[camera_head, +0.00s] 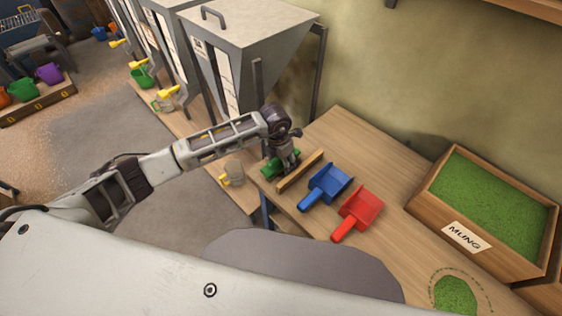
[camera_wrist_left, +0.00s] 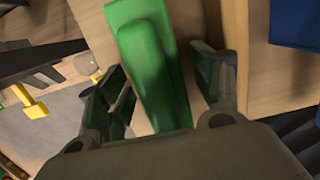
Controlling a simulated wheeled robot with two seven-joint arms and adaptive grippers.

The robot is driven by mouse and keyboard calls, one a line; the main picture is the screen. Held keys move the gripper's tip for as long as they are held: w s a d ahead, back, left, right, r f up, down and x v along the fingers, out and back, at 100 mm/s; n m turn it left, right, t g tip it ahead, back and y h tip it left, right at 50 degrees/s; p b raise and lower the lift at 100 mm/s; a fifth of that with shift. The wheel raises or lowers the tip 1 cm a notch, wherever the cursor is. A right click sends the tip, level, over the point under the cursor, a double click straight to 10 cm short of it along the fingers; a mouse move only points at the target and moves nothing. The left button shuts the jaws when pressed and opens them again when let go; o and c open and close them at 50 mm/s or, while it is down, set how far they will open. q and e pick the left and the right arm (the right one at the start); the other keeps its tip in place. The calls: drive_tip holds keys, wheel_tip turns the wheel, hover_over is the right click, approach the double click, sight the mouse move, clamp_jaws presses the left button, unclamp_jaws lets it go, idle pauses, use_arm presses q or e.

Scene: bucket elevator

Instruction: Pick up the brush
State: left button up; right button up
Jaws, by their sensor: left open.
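The green object that looks to be the brush (camera_head: 270,169) lies on the wooden table near its left edge, partly hidden by my left gripper. My left gripper (camera_head: 284,166) points down over it. In the left wrist view, the long green brush handle (camera_wrist_left: 150,65) lies between the two open fingers of the left gripper (camera_wrist_left: 160,78), with gaps showing on both sides. Its lower end is hidden behind the gripper body. My right gripper is not in view.
A wooden bar (camera_head: 300,171) stands just right of the brush. A blue scoop (camera_head: 328,184) and a red scoop (camera_head: 361,208) lie further right. A metal hopper (camera_head: 240,45) rises behind my left arm.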

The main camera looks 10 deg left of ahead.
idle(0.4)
use_arm(q)
drive_tip(key=c, duration=1)
drive_tip(key=shift+r, duration=0.15)
drive_tip(key=shift+r+b, duration=0.55)
drive_tip(key=shift+r, duration=4.3)
drive_tip(key=shift+m, duration=0.4)
